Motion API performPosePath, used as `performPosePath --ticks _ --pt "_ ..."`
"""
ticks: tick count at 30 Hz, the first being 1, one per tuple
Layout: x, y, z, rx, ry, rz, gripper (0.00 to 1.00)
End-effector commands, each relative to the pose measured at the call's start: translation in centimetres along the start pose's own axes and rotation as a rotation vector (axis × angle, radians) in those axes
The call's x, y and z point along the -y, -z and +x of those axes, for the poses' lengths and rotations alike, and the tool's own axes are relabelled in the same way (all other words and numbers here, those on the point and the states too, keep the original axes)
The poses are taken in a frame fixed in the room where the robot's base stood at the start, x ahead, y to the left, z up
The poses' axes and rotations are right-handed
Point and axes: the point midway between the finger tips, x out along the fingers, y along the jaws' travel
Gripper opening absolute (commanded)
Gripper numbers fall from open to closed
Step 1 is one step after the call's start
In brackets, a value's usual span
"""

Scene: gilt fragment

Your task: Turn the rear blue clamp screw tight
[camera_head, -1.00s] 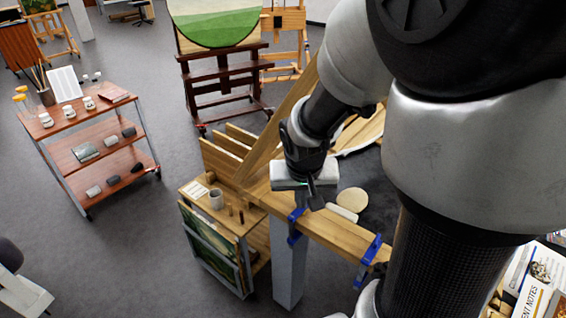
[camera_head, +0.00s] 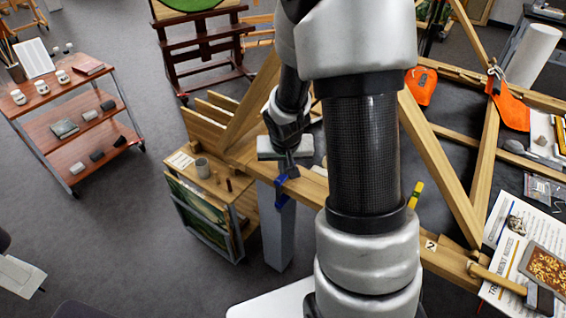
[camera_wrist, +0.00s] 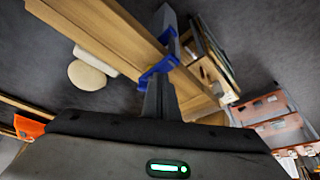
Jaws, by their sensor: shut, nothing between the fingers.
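A blue clamp (camera_head: 281,190) sits on the edge of the wooden beam (camera_head: 312,186), above a grey post. It is the only blue clamp I can make out in the head view. My gripper (camera_head: 291,171) is shut and empty, pointing down just above this clamp. In the wrist view, the shut fingers (camera_wrist: 157,98) reach toward the blue clamp (camera_wrist: 159,69), and a blue part also shows above it. I cannot tell whether the fingertips touch the screw, and the screw itself is not clear.
The grey post (camera_head: 277,230) stands under the beam. My arm covers the beam's middle. A table with papers (camera_head: 525,240) and a hammer is at right. Open floor lies left, before the red-shelved trolley (camera_head: 70,128).

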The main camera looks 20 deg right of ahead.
Motion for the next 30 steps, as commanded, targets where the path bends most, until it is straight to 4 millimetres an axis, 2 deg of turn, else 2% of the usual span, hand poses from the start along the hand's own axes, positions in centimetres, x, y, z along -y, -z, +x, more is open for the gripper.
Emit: performPosePath --ticks 30 --pt "0.58 0.33 0.33 -0.001 -0.033 0.081 0.0"
